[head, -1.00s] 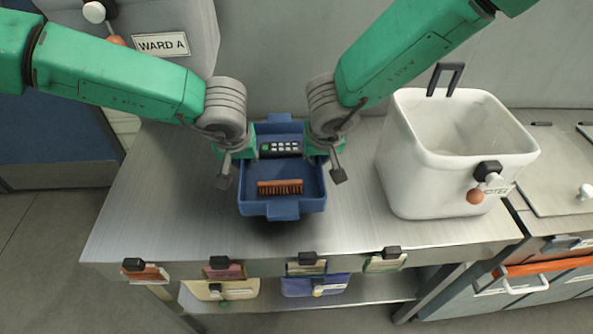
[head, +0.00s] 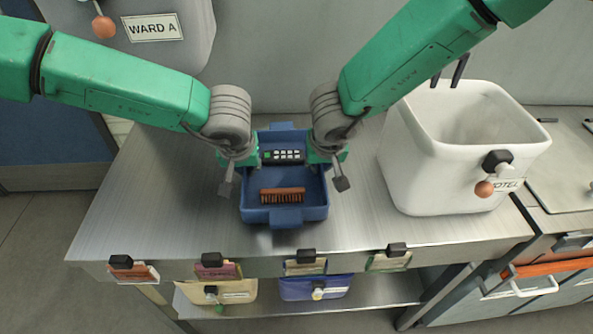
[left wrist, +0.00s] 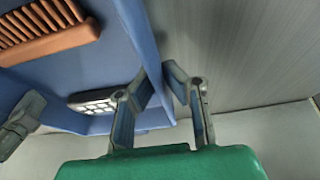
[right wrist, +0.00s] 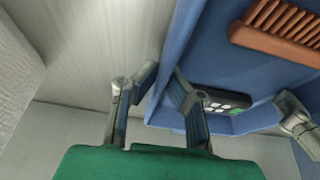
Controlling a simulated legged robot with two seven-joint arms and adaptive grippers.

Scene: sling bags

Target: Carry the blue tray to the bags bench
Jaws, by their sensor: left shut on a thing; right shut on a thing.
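The blue tray (head: 285,215) is between my two grippers over the steel bench top (head: 160,190). I cannot tell whether its base touches the bench. A brown brush (head: 282,195) lies in its front part and a black keypad with pale buttons (head: 284,156) in its back part. My left gripper (head: 232,172) is shut on the tray's left wall, which also shows in the left wrist view (left wrist: 140,35). My right gripper (head: 335,170) is shut on the right wall, seen in the right wrist view (right wrist: 182,45) with one finger on either side.
A white bin (head: 440,170) with a hanging tag stands to the right on the bench. Clips with coloured cards line the front edge. A cream bag (head: 235,292) and a blue bag (head: 300,292) are below. A grey bag marked WARD A (head: 175,55) is behind at left.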

